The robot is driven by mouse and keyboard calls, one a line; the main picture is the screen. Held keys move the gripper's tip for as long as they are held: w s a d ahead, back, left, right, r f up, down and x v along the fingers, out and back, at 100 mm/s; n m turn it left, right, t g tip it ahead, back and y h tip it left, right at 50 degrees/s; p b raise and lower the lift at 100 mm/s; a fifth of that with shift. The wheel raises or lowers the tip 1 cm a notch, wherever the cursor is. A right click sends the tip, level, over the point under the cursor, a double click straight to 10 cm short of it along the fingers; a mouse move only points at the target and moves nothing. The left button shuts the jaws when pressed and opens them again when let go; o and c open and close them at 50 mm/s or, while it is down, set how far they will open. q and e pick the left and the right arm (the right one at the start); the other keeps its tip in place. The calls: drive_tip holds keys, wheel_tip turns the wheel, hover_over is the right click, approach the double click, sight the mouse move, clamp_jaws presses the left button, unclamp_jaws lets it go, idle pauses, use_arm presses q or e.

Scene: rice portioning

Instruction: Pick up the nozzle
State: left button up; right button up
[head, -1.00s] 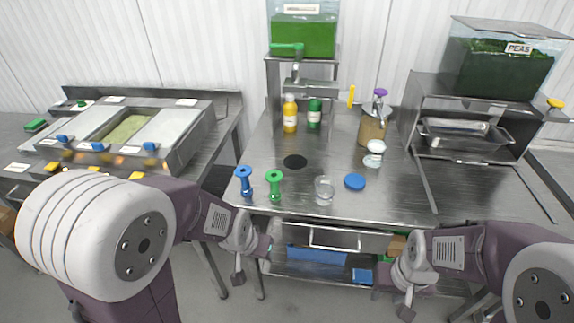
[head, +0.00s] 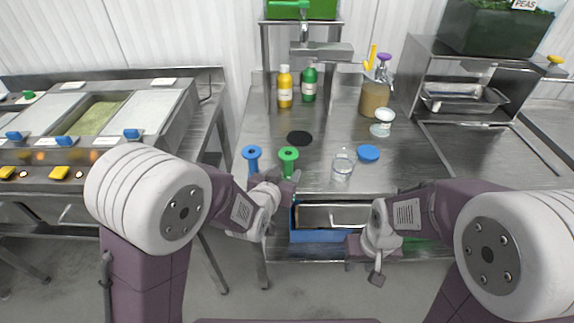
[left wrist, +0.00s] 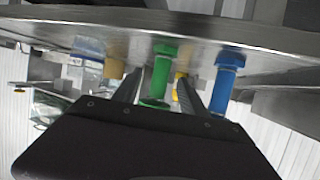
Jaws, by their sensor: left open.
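A green spool-shaped nozzle (head: 288,157) and a blue one (head: 252,158) stand upright near the front edge of the steel table, green to the right of blue. My left gripper (head: 284,182) is open, low in front of the green nozzle and partly covering its lower part. In the left wrist view, the green nozzle (left wrist: 159,72) shows between the two fingers of the left gripper (left wrist: 160,84), and the blue nozzle (left wrist: 224,86) is outside them to the right. Whether the fingers touch the green one is unclear. My right gripper (head: 359,246) is low in front of the table, away from both.
Yellow (head: 285,90) and green (head: 309,84) bottles stand farther back.

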sight(287, 170)
use_arm(q)
drive_tip(key=x, duration=0.5)
drive_tip(key=shift+a+f, duration=0.15)
drive_tip(key=shift+f, duration=0.05)
